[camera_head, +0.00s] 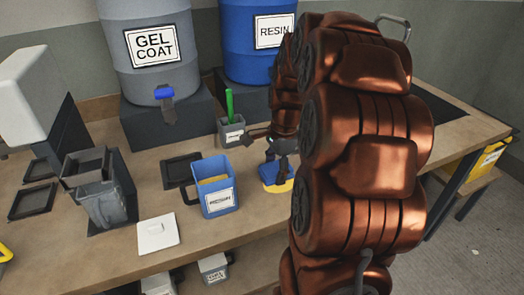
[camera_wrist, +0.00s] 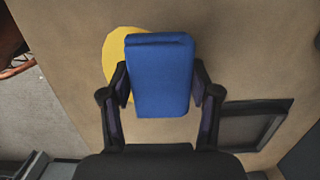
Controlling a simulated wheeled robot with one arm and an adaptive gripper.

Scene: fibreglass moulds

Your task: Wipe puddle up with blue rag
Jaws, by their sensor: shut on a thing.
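The blue rag (camera_head: 272,172) is a folded blue block near the front of the bench in the head view. It fills the middle of the wrist view (camera_wrist: 160,80). My gripper (camera_head: 281,150) is shut on it, with one finger on each side of the rag in the wrist view (camera_wrist: 160,92). The yellow puddle (camera_head: 284,186) lies flat on the bench under and beside the rag. In the wrist view the puddle (camera_wrist: 115,55) shows mostly to the left of the rag, which covers part of it. I cannot tell whether the rag touches the puddle.
A blue resin container (camera_head: 219,197) stands left of the rag, with a dark tray (camera_head: 182,171) behind it. A grey cup with a green handle (camera_head: 231,132) stands behind. Grey gel coat (camera_head: 150,75) and blue resin (camera_head: 255,60) drums stand at the back. A white lid (camera_head: 157,234) lies front left.

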